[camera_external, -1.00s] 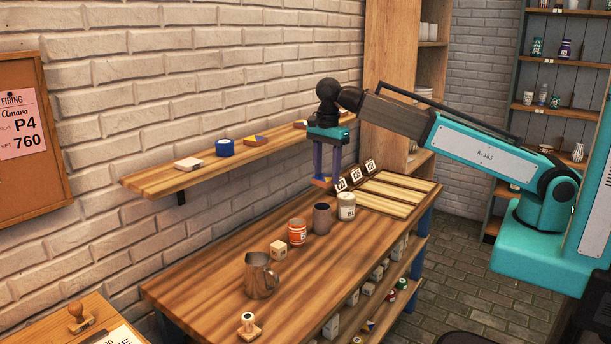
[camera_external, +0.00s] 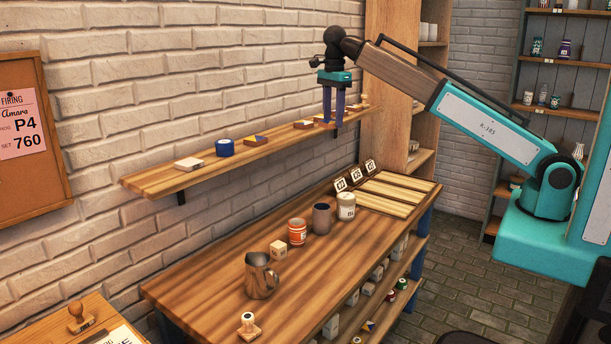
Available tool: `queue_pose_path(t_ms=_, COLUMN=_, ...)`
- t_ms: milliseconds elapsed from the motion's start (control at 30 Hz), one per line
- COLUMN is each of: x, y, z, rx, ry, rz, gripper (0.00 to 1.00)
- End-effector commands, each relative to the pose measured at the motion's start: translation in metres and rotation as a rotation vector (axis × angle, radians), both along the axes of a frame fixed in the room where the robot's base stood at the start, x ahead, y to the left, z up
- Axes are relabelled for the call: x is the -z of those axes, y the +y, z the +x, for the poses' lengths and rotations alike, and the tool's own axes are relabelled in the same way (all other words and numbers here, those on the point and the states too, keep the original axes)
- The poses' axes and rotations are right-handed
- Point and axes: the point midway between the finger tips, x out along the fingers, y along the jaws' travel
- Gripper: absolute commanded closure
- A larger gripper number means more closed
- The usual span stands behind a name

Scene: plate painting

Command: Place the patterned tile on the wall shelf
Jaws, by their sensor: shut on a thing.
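My gripper (camera_external: 333,121) is over the right part of the wall shelf (camera_external: 150,183), fingers pointing down. It is shut on the patterned tile (camera_external: 320,119), a small orange-and-pale piece showing just left of the fingertips; the fingers hide the rest. The tile is at about the height of the shelf top. I cannot tell whether it touches the shelf.
On the shelf are a pale block (camera_external: 188,164), a blue roll (camera_external: 225,147), a yellow-and-blue tile (camera_external: 255,140) and a brown tile (camera_external: 303,125), with small pieces (camera_external: 355,107) further right. The workbench (camera_external: 205,285) below holds cups, a metal jug (camera_external: 261,277) and number cards.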

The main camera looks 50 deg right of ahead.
Motion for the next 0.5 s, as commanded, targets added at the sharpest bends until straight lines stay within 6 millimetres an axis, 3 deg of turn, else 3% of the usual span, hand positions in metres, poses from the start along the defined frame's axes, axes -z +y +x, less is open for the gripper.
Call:
queue_pose_path(t_ms=267, x=0.002, y=0.002, z=0.007, rx=-0.001, ry=0.0, rz=0.0, gripper=0.8)
queue_pose_path(t_ms=500, x=0.004, y=0.006, z=0.029, rx=-0.001, ry=0.0, rz=0.0, gripper=0.8)
